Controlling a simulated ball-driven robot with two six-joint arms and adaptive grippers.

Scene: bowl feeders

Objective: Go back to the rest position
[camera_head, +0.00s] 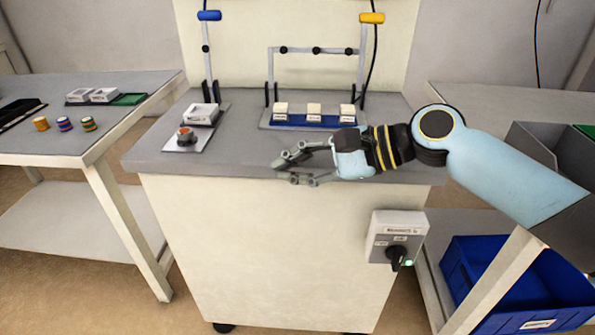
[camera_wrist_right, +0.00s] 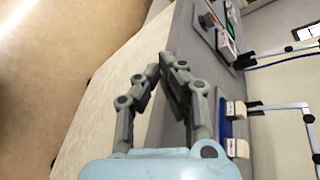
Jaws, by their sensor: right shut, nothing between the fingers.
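My right gripper (camera_head: 285,168) is over the front part of the grey top of the middle cabinet (camera_head: 240,150), its fingers pointing left. It is shut and empty. In the right wrist view its fingertips (camera_wrist_right: 165,65) come together above the cabinet's front edge, with nothing between them. My right arm comes in from the right in the head view. My left gripper shows in neither view.
A switch box (camera_head: 398,238) sits on the front. Side tables (camera_head: 60,150) flank it; a blue crate (camera_head: 520,290) is lower right.

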